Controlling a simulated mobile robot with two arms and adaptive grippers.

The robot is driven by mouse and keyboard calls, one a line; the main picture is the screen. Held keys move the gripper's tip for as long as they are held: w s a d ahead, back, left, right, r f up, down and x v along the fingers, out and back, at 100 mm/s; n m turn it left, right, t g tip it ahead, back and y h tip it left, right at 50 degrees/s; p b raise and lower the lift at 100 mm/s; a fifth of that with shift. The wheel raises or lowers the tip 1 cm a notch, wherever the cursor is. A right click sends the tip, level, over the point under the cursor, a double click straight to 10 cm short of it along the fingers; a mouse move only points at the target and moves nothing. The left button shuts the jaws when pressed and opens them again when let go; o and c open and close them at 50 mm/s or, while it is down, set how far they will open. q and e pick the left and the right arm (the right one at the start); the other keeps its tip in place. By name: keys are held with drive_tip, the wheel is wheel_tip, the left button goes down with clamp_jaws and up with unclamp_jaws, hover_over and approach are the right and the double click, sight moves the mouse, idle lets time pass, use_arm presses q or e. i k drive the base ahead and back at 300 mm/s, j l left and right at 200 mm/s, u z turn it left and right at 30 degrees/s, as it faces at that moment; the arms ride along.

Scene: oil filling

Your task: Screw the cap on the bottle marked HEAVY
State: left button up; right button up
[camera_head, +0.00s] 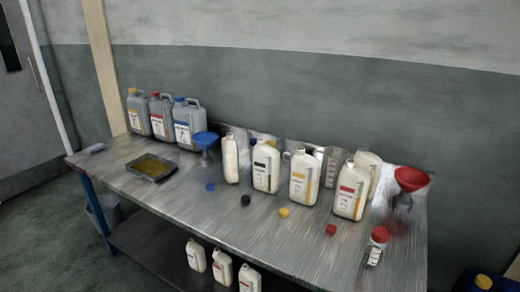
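Several white bottles without caps stand upright in a row on the metal table (190,205). From left to right they are a plain-looking bottle (230,160), a black-label bottle (266,170), a yellow-label bottle (303,178) and a red-label bottle (349,194). The lettering is too small to tell which is marked HEAVY. In front of them lie a blue cap (210,187), a black cap (246,200), a yellow cap (284,212) and a red cap (331,229), apart from the bottles. Neither gripper is in view.
Grey canisters (160,117), a blue funnel (205,141) and an oily tray (151,168) occupy the table's left. A red funnel (410,180) and red-lidded jar (376,247) stand at right. A clear jug (335,165) is behind the bottles. The front left tabletop is clear.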

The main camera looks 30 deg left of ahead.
sight(230, 154)
drive_tip(key=i+j+z, duration=0.1)
drive_tip(key=j+z, duration=0.15)
drive_tip(key=j, duration=1.65)
drive_tip(key=k+j+z, duration=0.1)
drive_tip(key=j+z, duration=0.2)
drive_tip(key=j, duration=1.55)
